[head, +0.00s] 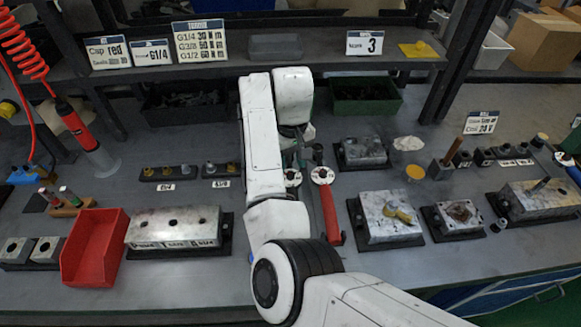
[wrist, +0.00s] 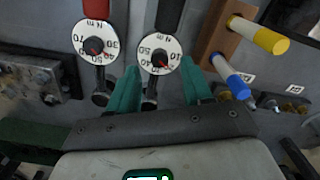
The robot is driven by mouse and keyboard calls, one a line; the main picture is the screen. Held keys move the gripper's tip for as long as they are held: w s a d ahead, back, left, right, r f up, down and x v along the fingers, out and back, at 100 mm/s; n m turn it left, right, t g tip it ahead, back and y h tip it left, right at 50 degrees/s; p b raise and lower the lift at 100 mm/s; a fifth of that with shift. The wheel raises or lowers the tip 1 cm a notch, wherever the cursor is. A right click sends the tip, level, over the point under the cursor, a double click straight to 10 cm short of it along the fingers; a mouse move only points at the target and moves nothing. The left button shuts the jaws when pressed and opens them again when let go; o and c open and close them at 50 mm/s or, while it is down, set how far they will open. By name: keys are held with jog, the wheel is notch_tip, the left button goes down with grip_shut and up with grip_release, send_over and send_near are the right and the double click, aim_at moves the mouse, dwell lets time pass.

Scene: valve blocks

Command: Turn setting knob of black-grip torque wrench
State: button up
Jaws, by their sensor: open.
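The black-grip torque wrench (wrist: 171,14) lies with its grip toward the top of the wrist view. Its white dial (wrist: 159,54) carries numbers and a red pointer. A dark end piece (wrist: 150,93) below the dial shows between my fingers; I cannot tell if it is the setting knob. My gripper (wrist: 160,88) is open, its green fingers on either side of that piece, with no clear contact. In the head view the dial (head: 292,178) shows beside my arm, which hides the grip. A red-grip wrench (head: 330,213) with a similar dial lies to its right.
A wooden block (wrist: 225,35) with yellow and blue handles is close on the right in the wrist view. A red bin (head: 92,248) and valve block (head: 174,228) stand left in the head view, other metal blocks (head: 388,217) right. A shelf (head: 230,68) runs behind.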

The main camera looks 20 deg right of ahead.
jog(key=shift+f, duration=1.5)
grip_shut()
